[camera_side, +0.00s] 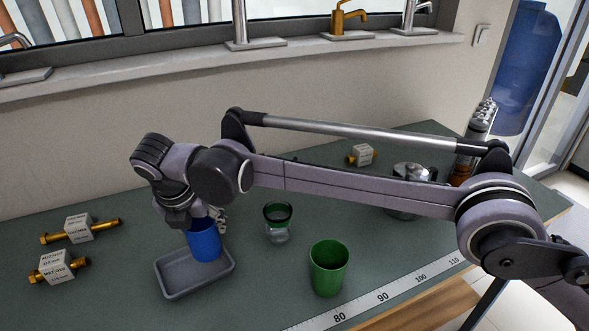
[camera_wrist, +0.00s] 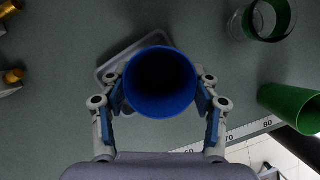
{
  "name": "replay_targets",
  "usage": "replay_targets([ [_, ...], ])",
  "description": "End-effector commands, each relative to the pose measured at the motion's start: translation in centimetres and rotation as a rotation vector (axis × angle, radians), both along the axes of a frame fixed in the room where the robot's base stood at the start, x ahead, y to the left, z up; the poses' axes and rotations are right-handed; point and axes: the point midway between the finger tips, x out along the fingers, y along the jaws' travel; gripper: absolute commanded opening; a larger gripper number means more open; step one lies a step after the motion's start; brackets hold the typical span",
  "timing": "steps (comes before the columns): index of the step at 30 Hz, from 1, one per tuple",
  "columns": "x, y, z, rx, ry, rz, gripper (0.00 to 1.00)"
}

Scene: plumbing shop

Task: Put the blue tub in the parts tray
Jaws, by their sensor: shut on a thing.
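The blue tub (camera_side: 205,243) is upright in my gripper, over the grey parts tray (camera_side: 168,283). I cannot tell whether its base touches the tray floor. In the wrist view the blue tub (camera_wrist: 160,82) shows its open mouth and dark inside. My gripper (camera_wrist: 160,95) is shut on it, with a finger pad on either side. The parts tray (camera_wrist: 113,62) lies behind and below the tub there, and much of it is hidden. In the side view my gripper (camera_side: 190,219) is at the tub's upper part, and the wrist hides its fingers in part.
A glass with a green rim (camera_side: 278,224) and a green tub (camera_side: 329,268) stand right of the tray. Brass fittings with white labelled blocks (camera_side: 78,228) lie to the left. A ruler strip (camera_side: 385,294) runs along the front edge. A metal pot (camera_side: 405,204) stands behind my arm.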

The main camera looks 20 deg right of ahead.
Motion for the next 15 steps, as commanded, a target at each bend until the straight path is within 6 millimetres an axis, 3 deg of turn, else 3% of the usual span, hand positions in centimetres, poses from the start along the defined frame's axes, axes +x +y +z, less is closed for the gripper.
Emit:
replay_targets([
  [5,-0.1,0.5,-0.8,-0.001,0.000,0.000,0.38],
  [15,-0.1,0.5,-4.4,0.000,0.000,0.000,0.38],
])
